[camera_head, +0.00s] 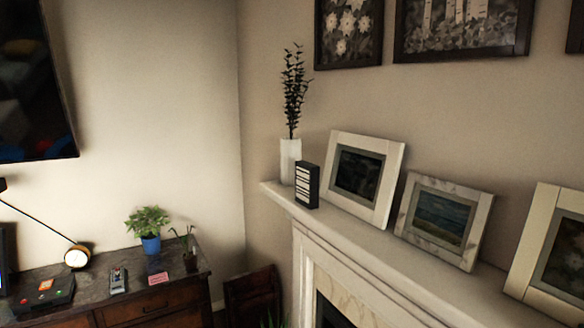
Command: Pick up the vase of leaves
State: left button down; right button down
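The vase of leaves (290,162) is a slim white vase holding a tall sprig of dark leaves (294,92). It stands upright at the far left end of the white mantel shelf, near the corner of the room. A small black box with white stripes (307,185) stands just right of the vase and in front of it, hiding part of its lower right side. Neither of my grippers shows in this view.
Framed pictures lean along the mantel (272,189) to the right, the nearest a white frame (391,189). A dark wooden dresser (205,270) at lower left bears a blue-potted plant (151,244), a lamp (76,257) and a remote (118,281). Pictures hang above the mantel.

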aim_at(290, 147)
jog(key=i, duration=1)
jog(key=u, duration=0.5)
